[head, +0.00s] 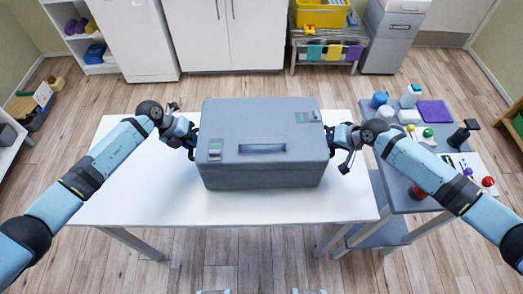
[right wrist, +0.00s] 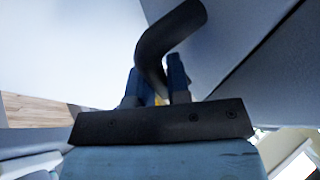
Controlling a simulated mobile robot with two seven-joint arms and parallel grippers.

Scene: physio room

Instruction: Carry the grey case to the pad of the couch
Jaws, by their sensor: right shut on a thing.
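The grey case (head: 262,165), with a lid, a recessed top grip and two latches, is upright over the white table (head: 130,190). I cannot tell whether its base touches the tabletop. My right gripper (head: 334,138) is at its right side. In the right wrist view, the fingers of my right gripper (right wrist: 158,88) are shut on the dark curved handle (right wrist: 168,40) of the case. My left gripper (head: 192,138) is at the case's left side. Its fingertips are hidden against the case, so its hold is unclear. I cannot make out a couch pad in these views.
A grey trolley (head: 400,195) with bottles, a purple pad (head: 435,111) and small items stands close right of the table. White cabinets (head: 240,35), a yellow bin (head: 320,12) and shelves line the back. Wooden floor is clear behind and left of the table.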

